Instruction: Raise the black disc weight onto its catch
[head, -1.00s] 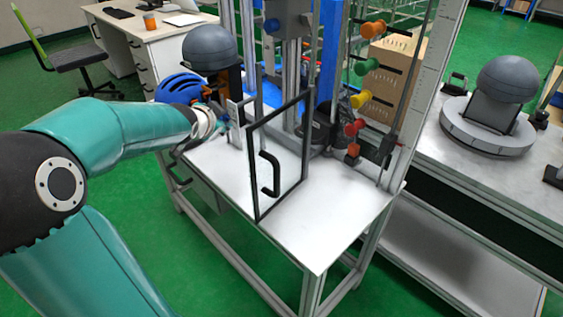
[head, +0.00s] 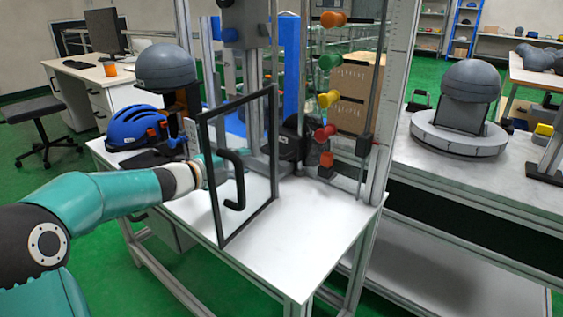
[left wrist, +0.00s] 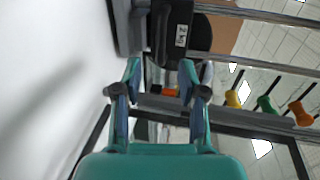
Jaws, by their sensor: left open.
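The black disc weight (head: 290,143) sits low in the tower, just above the white tabletop, partly hidden behind the door frame. In the left wrist view a black body with a "2 kg" label (left wrist: 172,28) lies ahead of the fingers. My left gripper (head: 218,163) is open and empty, left of the weight and apart from it; its fingers (left wrist: 160,75) are spread in the wrist view. Red (head: 324,133), yellow (head: 327,99), green (head: 329,62) and orange (head: 333,18) knobs line the right upright. I cannot tell which is the catch. My right gripper is not in view.
A black-framed door (head: 220,200) with a handle (head: 236,180) stands open near my left gripper. A blue helmet (head: 135,127) and a grey headform (head: 167,66) are at the left. The front of the white table (head: 300,245) is clear.

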